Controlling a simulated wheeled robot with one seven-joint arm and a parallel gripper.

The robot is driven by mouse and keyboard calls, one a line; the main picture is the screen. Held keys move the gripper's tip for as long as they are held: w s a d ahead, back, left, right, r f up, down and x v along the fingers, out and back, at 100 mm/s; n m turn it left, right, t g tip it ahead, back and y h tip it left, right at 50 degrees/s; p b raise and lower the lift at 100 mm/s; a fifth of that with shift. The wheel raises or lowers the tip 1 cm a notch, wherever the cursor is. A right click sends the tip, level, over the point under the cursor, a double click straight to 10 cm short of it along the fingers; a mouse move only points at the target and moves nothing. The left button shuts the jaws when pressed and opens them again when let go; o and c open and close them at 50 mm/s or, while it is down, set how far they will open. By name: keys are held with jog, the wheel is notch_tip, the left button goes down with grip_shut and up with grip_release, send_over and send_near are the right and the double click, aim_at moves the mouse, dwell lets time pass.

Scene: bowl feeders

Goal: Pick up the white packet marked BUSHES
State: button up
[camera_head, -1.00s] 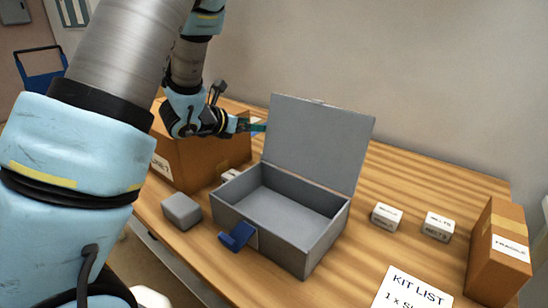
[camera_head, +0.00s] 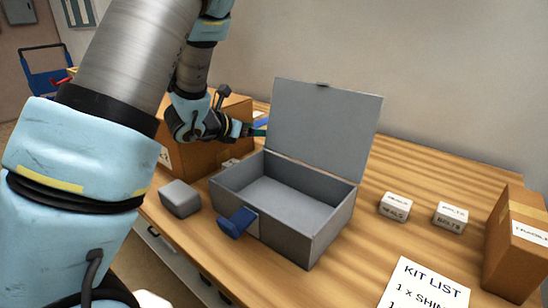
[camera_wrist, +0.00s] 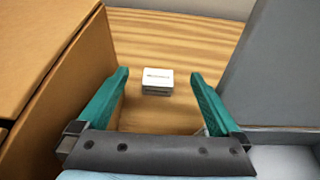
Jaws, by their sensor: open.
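My gripper (camera_head: 262,127) is open, between a cardboard box and the raised lid of a grey case; the wrist view shows its two green fingers (camera_wrist: 160,76) spread and empty. A white packet (camera_wrist: 157,81) lies on the table beyond the fingertips, roughly centred between them. Its front print is too small to read, so I cannot tell if it says BUSHES. In the head view a white packet (camera_head: 230,163) is partly hidden between the box and the case; I cannot tell if it is the same one. Two other packets read SEALS (camera_head: 394,208) and BOLTS (camera_head: 449,218).
The cardboard box (camera_wrist: 45,50) walls the left side and the grey lid (camera_wrist: 275,75) the right.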

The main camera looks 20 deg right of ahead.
notch_tip(320, 180, down, 5)
jog(key=b, duration=0.3)
jog(key=shift+d+b, duration=0.1)
jog(key=shift+b, duration=0.25)
jog(key=p+x, duration=0.2)
jog(key=x, duration=0.8)
jog(key=shift+w+d+f, duration=0.1)
jog(key=shift+w+d, duration=0.15)
jog(key=c, duration=1.5)
jog(key=shift+o, duration=0.2)
